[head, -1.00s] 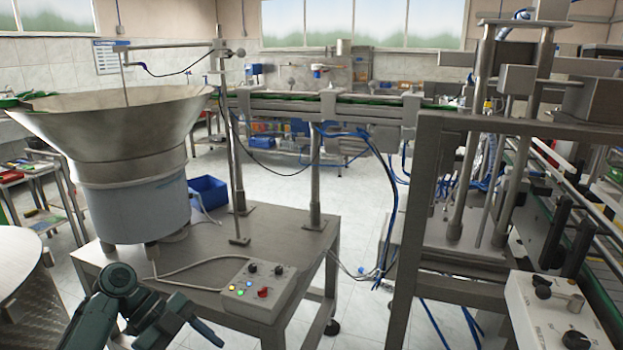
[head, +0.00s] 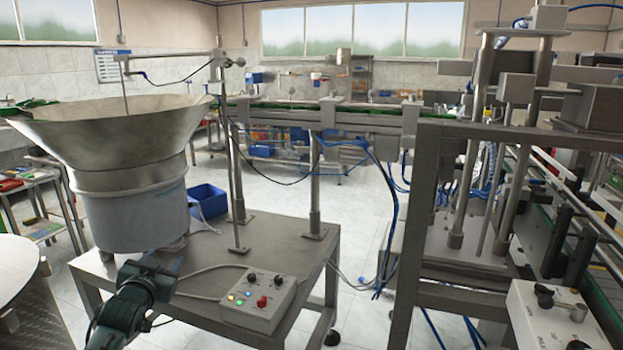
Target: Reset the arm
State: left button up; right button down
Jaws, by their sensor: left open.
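My left arm comes in at the bottom left as dark green-grey links. Its far end, with the left gripper (head: 158,265), is in front of the metal table beneath the feeder bowl, left of the control box (head: 257,300). The gripper is open; its fingertips are small and hard to make out, and I see nothing held. The control box has several lit buttons, a red button and black knobs, and sits on the table's front part. My right gripper is not in view.
A large steel feeder bowl (head: 115,125) stands close behind my left arm. The metal table (head: 285,245) has bare room behind the control box. A machine frame and a white control panel (head: 560,315) stand at right.

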pick_arm(q)
jog(key=s+d+f+m+g+h, duration=0.1)
jog(key=s+d+f+g+h, duration=0.1)
jog(key=s+d+f, duration=0.55)
jog(key=s+d+f+g+h, duration=0.1)
jog(key=s+d+f, duration=0.3)
jog(key=s+f, duration=0.55)
jog(key=s+d+f+g+h, duration=0.1)
jog(key=s+d, duration=0.3)
jog(key=s, duration=0.6)
jog(key=s+d+f+n+g, duration=0.1)
jog(key=s+d+f+g, duration=0.1)
jog(key=s, duration=0.8)
notch_tip(320, 180, down, 2)
jog(key=shift+s+d+f+h, duration=0.1)
jog(key=shift+s+d+h, duration=0.25)
jog(key=shift+d, duration=0.55)
